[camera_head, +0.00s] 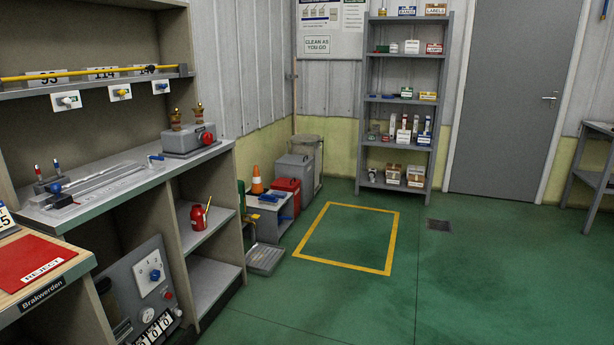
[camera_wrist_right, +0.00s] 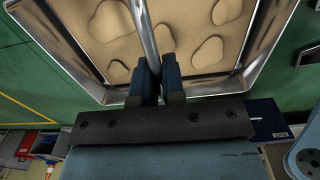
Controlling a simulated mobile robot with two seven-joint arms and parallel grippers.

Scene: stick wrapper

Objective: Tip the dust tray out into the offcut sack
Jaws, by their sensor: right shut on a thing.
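The dust tray (camera_wrist_right: 268,45) fills the top of the right wrist view, a shiny metal tray with a raised rim. Tan dust (camera_wrist_right: 105,45) with several rounded lumps lies in it. A metal bar (camera_wrist_right: 143,30) runs over the dust. My right gripper (camera_wrist_right: 159,75) is shut on this bar, its dark fingers on either side. The tray and both grippers are out of the head view. A pale grey open-topped holder (camera_head: 309,146) stands in the back corner of the head view; I cannot tell whether it is the offcut sack.
A workbench (camera_head: 110,190) runs along the left. A grey bin (camera_head: 294,172), a red bin (camera_head: 286,193) and an orange cone (camera_head: 256,181) stand beyond it. A yellow outline (camera_head: 346,203) marks clear green floor. A shelf rack (camera_head: 368,100) stands at the back.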

